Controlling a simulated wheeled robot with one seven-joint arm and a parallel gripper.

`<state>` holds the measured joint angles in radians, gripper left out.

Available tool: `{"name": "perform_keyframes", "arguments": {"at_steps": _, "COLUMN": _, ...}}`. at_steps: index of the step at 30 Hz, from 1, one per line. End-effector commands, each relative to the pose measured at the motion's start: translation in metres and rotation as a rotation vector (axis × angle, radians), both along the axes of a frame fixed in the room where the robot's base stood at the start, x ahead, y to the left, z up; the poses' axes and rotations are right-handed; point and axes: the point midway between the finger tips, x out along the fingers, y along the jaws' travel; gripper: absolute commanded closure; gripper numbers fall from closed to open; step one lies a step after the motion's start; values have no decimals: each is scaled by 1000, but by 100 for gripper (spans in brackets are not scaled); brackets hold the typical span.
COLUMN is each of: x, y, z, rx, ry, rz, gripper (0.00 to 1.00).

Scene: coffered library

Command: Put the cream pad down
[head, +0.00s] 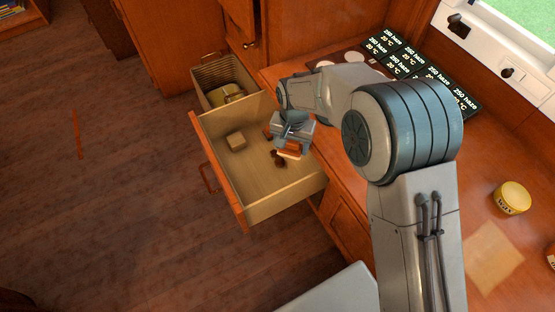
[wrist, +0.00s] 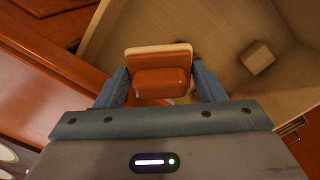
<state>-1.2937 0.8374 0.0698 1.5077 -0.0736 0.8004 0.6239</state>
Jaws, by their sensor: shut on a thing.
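The cream pad (wrist: 160,50) has an orange-brown back or handle and a cream edge. My gripper (wrist: 161,82) is shut on its orange-brown part, with one finger on each side. In the head view the pad (head: 289,154) is held over the right part of an open wooden drawer (head: 255,187). My gripper (head: 291,146) points down there, partly hiding the drawer's inner right side. I cannot tell whether the pad touches the drawer floor.
In the drawer lie a beige block (head: 236,139) and small dark brown pieces (head: 278,158). Bare drawer floor lies left and front. Behind is another compartment with a yellowish thing (head: 228,93). A yellow wax tin (head: 512,197) and dark labelled tiles (head: 409,58) are on the counter.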

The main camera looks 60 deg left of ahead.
Motion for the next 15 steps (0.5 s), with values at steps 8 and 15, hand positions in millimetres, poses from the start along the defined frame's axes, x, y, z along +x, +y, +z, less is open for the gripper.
{"name": "perform_keyframes", "arguments": {"at_steps": 8, "x": -18, "y": 5, "z": -64, "rx": 0, "ry": 0, "rz": 20, "gripper": 55}}
{"name": "perform_keyframes", "arguments": {"at_steps": 15, "x": -21, "y": 6, "z": -86, "rx": -1, "ry": -1, "rz": 24, "gripper": 55}}
